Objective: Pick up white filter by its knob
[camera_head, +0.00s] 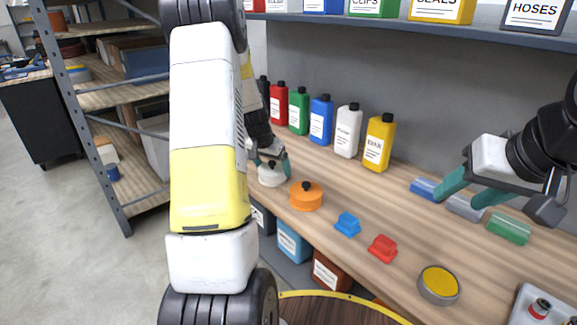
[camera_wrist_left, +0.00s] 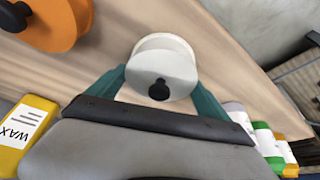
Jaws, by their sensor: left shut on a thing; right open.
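The white filter (camera_head: 268,179) is a round pale drum with a black knob on its top, at the back left of the wooden bench. My left gripper (camera_head: 271,160) is at it, partly hidden behind my left arm in the head view. In the left wrist view the teal fingers lie on both sides of the white filter's body (camera_wrist_left: 165,62), with the black knob (camera_wrist_left: 158,90) between them. The gripper is shut on the filter, seemingly across its body rather than on the knob alone. My right gripper (camera_head: 459,197) is open and empty above the bench at the right.
An orange filter (camera_head: 306,199) with a dark knob stands close beside the white one. Several coloured bottles, including a yellow one (camera_head: 378,145), line the back wall.

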